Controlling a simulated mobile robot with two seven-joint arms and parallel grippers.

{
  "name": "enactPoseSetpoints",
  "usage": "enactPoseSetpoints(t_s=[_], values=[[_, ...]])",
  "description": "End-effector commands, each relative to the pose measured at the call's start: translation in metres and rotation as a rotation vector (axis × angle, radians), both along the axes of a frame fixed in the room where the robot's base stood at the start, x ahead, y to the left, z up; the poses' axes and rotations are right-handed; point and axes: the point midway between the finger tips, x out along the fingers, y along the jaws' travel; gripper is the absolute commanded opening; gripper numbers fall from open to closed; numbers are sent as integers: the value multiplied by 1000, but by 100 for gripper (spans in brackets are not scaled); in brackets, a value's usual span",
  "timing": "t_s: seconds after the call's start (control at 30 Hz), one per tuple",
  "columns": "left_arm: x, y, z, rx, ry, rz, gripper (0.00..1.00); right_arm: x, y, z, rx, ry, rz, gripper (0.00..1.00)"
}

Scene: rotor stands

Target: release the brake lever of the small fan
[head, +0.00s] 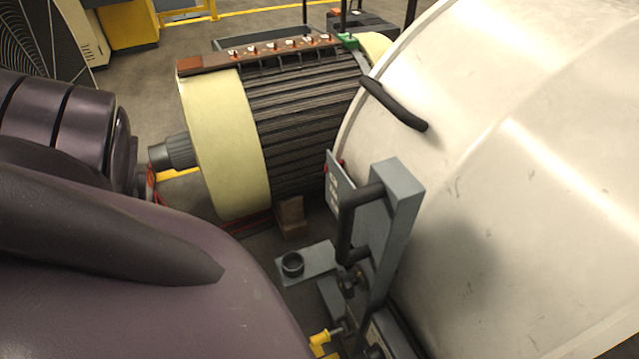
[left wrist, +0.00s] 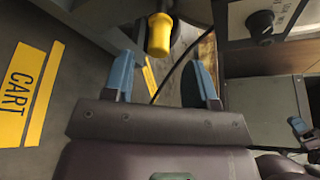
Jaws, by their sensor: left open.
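A yellow-gripped lever (left wrist: 160,34) shows at the top middle of the left wrist view, its end pointing toward me. My left gripper (left wrist: 159,82) is open, with its two blue fingers spread wide. The yellow grip lies beyond and between the fingertips, and I see no contact. In the head view a yellow piece (head: 322,343) sits low beside a grey bracket; I cannot tell if it is the same lever. My left gripper is hidden in the head view. A blue-grey part (left wrist: 302,128) at the right of the wrist view may be my right gripper; its state is unclear.
A cream-and-black rotor (head: 225,145) stands in the middle. A large white casing (head: 520,190) fills the right, with a grey post (head: 395,215) and black handle (head: 347,215) before it. A yellow CART floor marking (left wrist: 18,95) is at left. A black cable (left wrist: 178,68) runs between the fingers.

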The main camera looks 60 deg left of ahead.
Motion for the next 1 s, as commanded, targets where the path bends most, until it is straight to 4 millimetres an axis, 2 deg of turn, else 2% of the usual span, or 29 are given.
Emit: enactPoseSetpoints(t_s=[0.2,0.4,0.57,0.83,0.87,1.0], values=[[33,-14,-10,-1,3,1,52,0,-2,-1,7,-19,-6,43],[53,-22,-15,0,3,1,52,0,-2,0,13,-39,-11,43],[61,-25,-16,-1,2,2,52,1,-3,1,16,-48,-12,43],[62,-26,-16,-1,2,2,52,1,-3,3,16,-54,-14,43],[62,-26,-16,-1,2,2,50,1,-3,3,16,-54,-14,43],[62,-26,-16,-1,2,2,29,1,-3,2,16,-52,-14,43]])
